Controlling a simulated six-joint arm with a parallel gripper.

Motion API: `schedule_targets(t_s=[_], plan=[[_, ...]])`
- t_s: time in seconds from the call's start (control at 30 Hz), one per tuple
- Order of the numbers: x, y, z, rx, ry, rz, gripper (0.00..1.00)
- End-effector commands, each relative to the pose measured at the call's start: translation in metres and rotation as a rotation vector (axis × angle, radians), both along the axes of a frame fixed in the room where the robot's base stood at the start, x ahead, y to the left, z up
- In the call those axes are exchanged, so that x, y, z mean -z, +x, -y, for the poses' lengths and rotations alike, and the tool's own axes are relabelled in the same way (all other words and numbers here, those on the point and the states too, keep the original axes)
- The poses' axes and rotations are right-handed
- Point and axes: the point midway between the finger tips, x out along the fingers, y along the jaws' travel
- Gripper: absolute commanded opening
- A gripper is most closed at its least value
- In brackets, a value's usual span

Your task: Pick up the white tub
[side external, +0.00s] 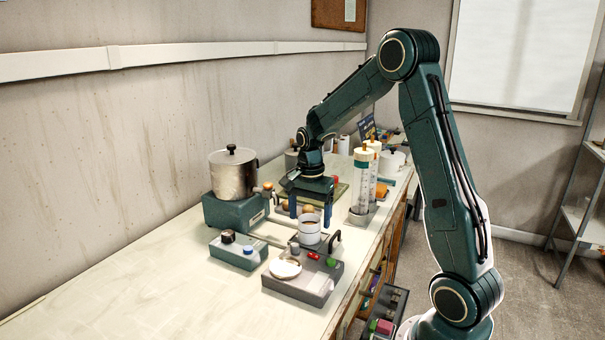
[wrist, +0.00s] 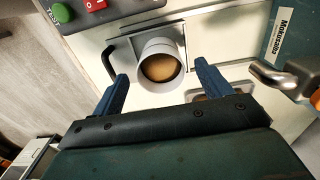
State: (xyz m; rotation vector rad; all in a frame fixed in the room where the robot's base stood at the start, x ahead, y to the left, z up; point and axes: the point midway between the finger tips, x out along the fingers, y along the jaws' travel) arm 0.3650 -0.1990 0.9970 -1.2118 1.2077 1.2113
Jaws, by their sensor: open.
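The white tub (side external: 309,234) stands upright on a small plate on the bench, behind the grey control box. In the wrist view I look down into the tub (wrist: 154,47) and see a brown inside or contents. My gripper (side external: 310,209) points down above the tub, with its blue fingers apart and nothing between them that I can see held. In the wrist view the gripper (wrist: 161,69) has one finger on each side of the tub, with gaps. I cannot tell whether the fingertips are below the rim.
A black handle (side external: 334,240) stands close beside the tub. The grey control box (side external: 302,280) carries a white dish. A teal box (side external: 238,249) is to its left. A metal pot (side external: 232,176) stands behind left, and clear cylinders (side external: 362,185) behind right. The front-left bench is bare.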

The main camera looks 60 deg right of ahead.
Motion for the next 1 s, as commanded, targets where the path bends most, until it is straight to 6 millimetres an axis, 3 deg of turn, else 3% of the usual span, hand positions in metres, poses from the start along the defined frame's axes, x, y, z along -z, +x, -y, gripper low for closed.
schedule_targets(t_s=[0.33,0.9,1.0], plan=[[0.037,0.001,0.001,0.000,0.001,-0.002,0.77],[0.040,0.001,0.001,0.000,0.000,-0.001,0.77],[0.040,0.001,0.001,0.000,0.000,-0.001,0.60]])
